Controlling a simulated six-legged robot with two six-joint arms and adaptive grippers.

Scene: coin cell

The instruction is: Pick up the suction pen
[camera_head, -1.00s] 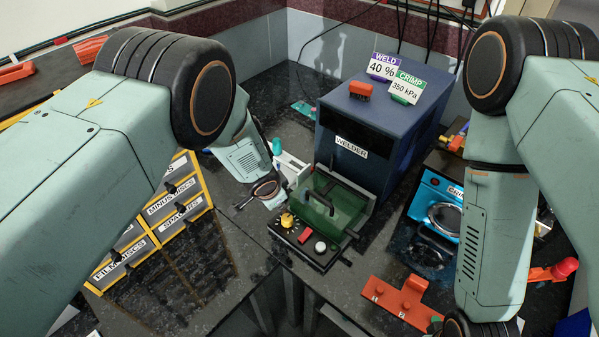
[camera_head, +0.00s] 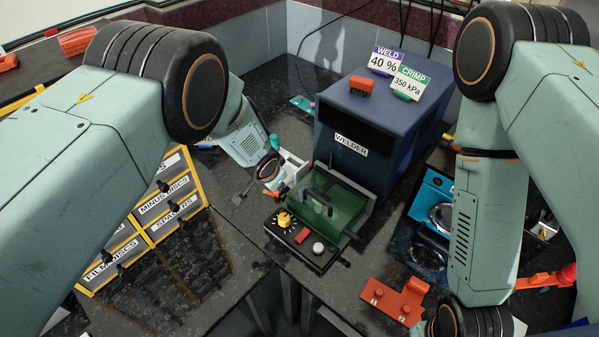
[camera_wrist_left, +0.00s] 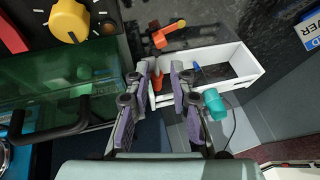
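A white open tray (camera_wrist_left: 225,75) stands on the dark bench, left of the welder in the head view (camera_head: 292,165). A teal-capped tool (camera_wrist_left: 213,104) rests at its near edge; the teal part also shows in the head view (camera_head: 274,141). A small orange piece (camera_wrist_left: 157,82) and a blue piece (camera_wrist_left: 196,72) are at the tray. I cannot tell for sure which is the suction pen. My left gripper (camera_wrist_left: 161,72) is open over the tray's end, its fingers apart with the orange piece seen between them.
The blue welder (camera_head: 368,125) with its green cover (camera_head: 330,205) and knob panel (camera_head: 305,240) stands close beside the tray. An orange item with a yellow tip (camera_wrist_left: 165,35) lies beyond it. Labelled drawers (camera_head: 165,200) are on the left. A red-orange block (camera_head: 396,300) lies at front right.

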